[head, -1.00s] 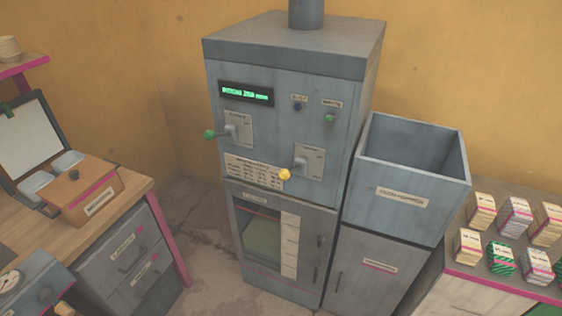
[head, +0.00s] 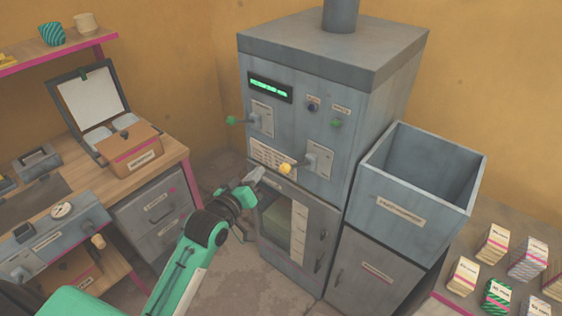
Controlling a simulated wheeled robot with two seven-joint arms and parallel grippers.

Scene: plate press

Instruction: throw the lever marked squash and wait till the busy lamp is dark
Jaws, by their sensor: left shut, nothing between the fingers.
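The grey plate press (head: 330,75) stands against the wall. On its front are a lever with a green knob (head: 232,120) at the left and a lever with a yellow knob (head: 286,168) lower right; their plate labels are too small to read. A dark blue lamp (head: 312,107) looks unlit and a green lamp or button (head: 336,123) sits to its right; I cannot read which is marked busy. My left gripper (head: 258,173) is shut and empty, in front of the press, left of and slightly below the yellow knob, apart from it. My right gripper is out of view.
A green lit display (head: 270,88) is above the levers. A glass-windowed door (head: 298,225) is below. An open grey bin (head: 420,185) stands to the right, a bench with a box (head: 130,150) to the left. Several small stacks (head: 493,244) lie at lower right.

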